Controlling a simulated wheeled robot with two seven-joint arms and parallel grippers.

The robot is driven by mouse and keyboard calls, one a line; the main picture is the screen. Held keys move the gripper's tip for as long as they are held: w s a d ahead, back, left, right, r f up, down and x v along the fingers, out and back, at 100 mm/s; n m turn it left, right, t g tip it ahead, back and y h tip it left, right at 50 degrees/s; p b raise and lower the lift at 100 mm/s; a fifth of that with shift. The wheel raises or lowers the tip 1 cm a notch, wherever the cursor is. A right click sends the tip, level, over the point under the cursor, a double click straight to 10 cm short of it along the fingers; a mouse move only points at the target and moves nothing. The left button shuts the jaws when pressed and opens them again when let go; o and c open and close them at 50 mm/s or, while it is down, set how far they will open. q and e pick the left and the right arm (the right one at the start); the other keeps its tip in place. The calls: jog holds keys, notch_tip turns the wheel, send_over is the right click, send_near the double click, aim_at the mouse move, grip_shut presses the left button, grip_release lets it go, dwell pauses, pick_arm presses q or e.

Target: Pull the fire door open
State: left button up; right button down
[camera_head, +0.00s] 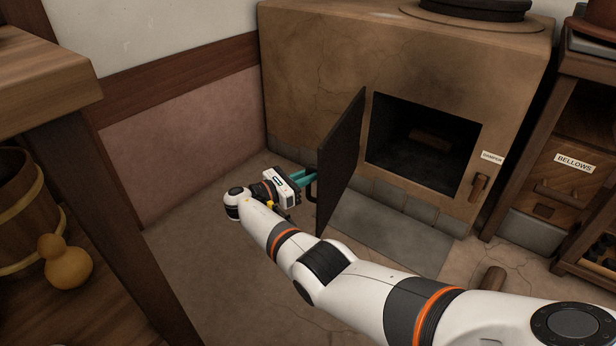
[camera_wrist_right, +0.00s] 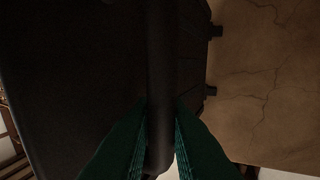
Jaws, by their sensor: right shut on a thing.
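The fire door (camera_head: 342,165) is a dark flat panel in the head view. It stands swung well out from the square firebox opening (camera_head: 422,142) of the clay stove, hinged at the opening's left side. My right gripper (camera_head: 306,177), with green fingers, is at the door's outer face, shut on the door's dark handle. In the right wrist view, the dark bar of the handle (camera_wrist_right: 160,80) runs between the two green fingers (camera_wrist_right: 160,140), with the door (camera_wrist_right: 75,75) behind it. My left gripper is in neither view.
The clay stove (camera_head: 310,75) fills the back. A shelf unit with a BELLOWS drawer (camera_head: 571,180) stands right, and a wooden damper handle (camera_head: 480,187) sits right of the opening. A wooden shelf with a bucket (camera_head: 25,215) and a gourd (camera_head: 67,262) is left. Floor left of the door is clear.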

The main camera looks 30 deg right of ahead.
jog(key=shift+d, duration=0.2)
jog(key=c, duration=1.5)
grip_release()
jog(key=shift+a, duration=0.1)
jog(key=shift+a, duration=0.3)
jog(key=a, duration=0.3)
jog(key=a+b, duration=0.1)
jog(key=a, duration=0.3)
jog(key=a+b, duration=0.1)
jog(key=a, duration=0.3)
jog(key=shift+s+a, duration=0.1)
jog(key=shift+s, duration=0.25)
jog(key=shift+c, duration=0.4)
